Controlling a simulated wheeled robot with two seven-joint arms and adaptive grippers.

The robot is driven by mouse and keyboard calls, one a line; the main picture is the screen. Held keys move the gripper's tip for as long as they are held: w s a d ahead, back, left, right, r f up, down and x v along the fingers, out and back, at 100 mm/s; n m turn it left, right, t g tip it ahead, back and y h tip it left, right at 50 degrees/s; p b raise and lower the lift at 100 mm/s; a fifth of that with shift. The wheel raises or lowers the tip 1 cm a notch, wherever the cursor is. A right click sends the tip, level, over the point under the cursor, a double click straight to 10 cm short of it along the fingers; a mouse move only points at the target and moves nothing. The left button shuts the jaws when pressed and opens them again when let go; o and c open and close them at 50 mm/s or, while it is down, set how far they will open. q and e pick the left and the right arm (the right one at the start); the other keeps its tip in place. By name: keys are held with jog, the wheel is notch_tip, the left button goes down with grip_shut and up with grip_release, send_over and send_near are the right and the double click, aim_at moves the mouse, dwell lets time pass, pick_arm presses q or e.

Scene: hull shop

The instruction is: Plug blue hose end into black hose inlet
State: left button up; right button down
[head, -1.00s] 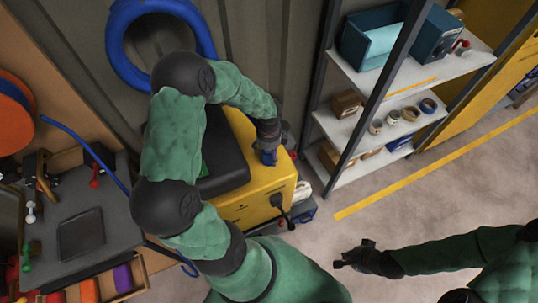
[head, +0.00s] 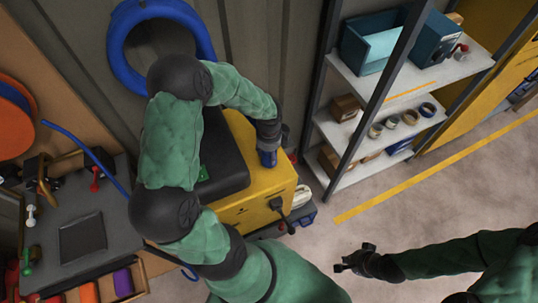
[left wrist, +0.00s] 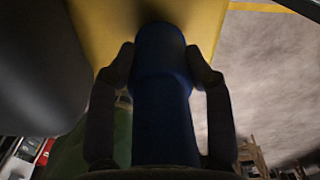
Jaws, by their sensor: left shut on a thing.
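The blue hose end (left wrist: 162,85) stands between the two dark fingers of my left gripper (left wrist: 160,78), which is shut on it in the left wrist view. In the head view, my left gripper (head: 267,148) is at the far right top edge of the yellow machine (head: 258,202), with the blue piece (head: 267,158) showing below it. The hose end's tip points at the machine's yellow surface. A dark patch lies beyond the tip; I cannot tell whether it is the black inlet or whether they touch. My right gripper (head: 352,262) is empty above the floor; its opening is unclear.
A black fitting with a dark cable (head: 277,205) is on the machine's front. A blue hose coil (head: 122,62) hangs on the wall. A shelf rack (head: 350,128) stands right of the machine. A workbench (head: 50,240) is at left.

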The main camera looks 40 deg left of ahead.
pick_arm(q)
notch_tip(320, 180, up, 8)
jog(key=shift+r+p, duration=0.2)
jog(key=shift+p, duration=0.5)
jog(key=w+d+f+n+b, duration=0.2)
jog(key=w+d+n+b, duration=0.1)
jog(key=d+n, duration=0.4)
jog(key=w+d+f+n+b, duration=0.2)
jog(key=w+d+n+b, duration=0.2)
jog(key=d+n, duration=0.3)
jog(key=n+b, duration=0.1)
jog(key=n, duration=0.3)
jog(key=shift+d+f, duration=0.25)
jog(key=shift+d, duration=0.1)
jog(key=shift+w, duration=0.15)
